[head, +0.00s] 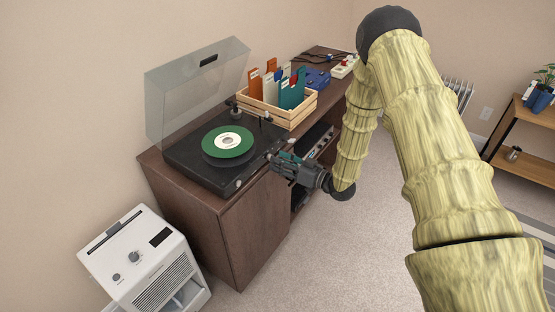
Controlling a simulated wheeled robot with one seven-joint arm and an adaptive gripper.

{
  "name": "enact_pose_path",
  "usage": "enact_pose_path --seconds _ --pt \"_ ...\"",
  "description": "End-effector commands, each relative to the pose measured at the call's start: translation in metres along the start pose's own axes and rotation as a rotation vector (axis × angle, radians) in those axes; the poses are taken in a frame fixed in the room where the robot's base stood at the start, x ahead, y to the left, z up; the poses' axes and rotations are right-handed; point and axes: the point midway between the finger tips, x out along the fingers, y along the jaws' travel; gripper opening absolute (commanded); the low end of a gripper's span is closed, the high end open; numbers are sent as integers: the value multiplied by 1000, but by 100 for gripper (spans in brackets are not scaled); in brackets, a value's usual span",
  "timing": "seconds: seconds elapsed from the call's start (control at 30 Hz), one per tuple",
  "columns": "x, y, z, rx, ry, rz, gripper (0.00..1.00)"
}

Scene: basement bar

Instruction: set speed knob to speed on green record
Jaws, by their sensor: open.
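A black record player (196,170) with its clear lid (194,92) raised stands on the left end of a dark wood cabinet (229,223). A green record (219,153) with a white label lies on its platter. A small light knob (239,183) shows at the player's front edge; its markings are too small to read. My gripper (274,163) is open at the player's right front corner, to the right of that knob. I cannot tell whether its fingers touch the player, and they may hide other controls there.
A wooden crate (302,110) with colored record sleeves stands behind the player. A blue box (317,79) and a cream device (343,67) lie farther back. A white appliance (140,262) with knobs stands on the floor at left. Carpet is clear before the cabinet.

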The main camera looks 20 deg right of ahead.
Motion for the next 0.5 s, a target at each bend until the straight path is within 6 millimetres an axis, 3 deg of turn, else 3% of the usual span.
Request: enact_pose_path --seconds 0.2,0.5 --pt "14 0 0 1 0 0 42" --pt "15 0 0 1 0 1 42"
